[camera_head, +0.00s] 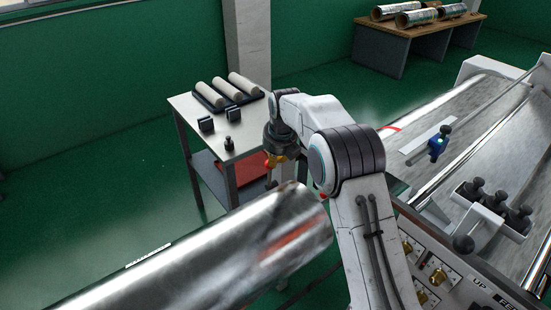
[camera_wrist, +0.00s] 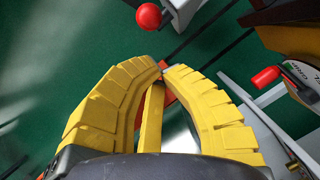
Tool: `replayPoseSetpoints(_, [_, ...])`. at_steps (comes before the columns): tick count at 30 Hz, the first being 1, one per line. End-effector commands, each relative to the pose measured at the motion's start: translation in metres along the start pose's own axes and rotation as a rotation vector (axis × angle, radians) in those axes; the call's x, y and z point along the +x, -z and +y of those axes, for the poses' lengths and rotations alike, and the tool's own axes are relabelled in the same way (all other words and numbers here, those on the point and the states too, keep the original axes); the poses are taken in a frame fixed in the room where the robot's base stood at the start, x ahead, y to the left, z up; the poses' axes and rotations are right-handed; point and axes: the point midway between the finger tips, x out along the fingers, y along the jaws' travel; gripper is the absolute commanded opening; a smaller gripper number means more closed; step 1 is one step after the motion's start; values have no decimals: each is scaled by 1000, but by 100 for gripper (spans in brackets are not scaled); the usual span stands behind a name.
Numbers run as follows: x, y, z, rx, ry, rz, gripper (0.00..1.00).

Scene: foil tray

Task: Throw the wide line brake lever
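My gripper (camera_wrist: 164,70) has yellow fingers whose tips come together at the middle of the wrist view. I see nothing held between them. A red ball knob (camera_wrist: 148,16) on a grey part is beyond the fingertips, at the top. A red handle (camera_wrist: 266,77) by a white labelled plate is to the right of the fingers. Neither touches the fingers; I cannot tell which one is the wide line brake lever. In the head view my gripper (camera_head: 272,163) hangs beside the side table, behind the shiny roll; its tips are partly hidden.
A large shiny foil roll (camera_head: 225,255) crosses the front left. The machine bed (camera_head: 480,140) and control panel (camera_head: 435,270) are at right. A side table (camera_head: 195,112) holds several rolls and small black items. Green floor (camera_head: 110,190) is free at left.

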Motion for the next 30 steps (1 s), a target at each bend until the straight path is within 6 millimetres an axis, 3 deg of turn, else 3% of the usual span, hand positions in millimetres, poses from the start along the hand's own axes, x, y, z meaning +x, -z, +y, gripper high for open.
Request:
replayPoseSetpoints(18, [70,0,0,0,0,2,0])
replayPoseSetpoints(30, [80,0,0,0,0,-1,0])
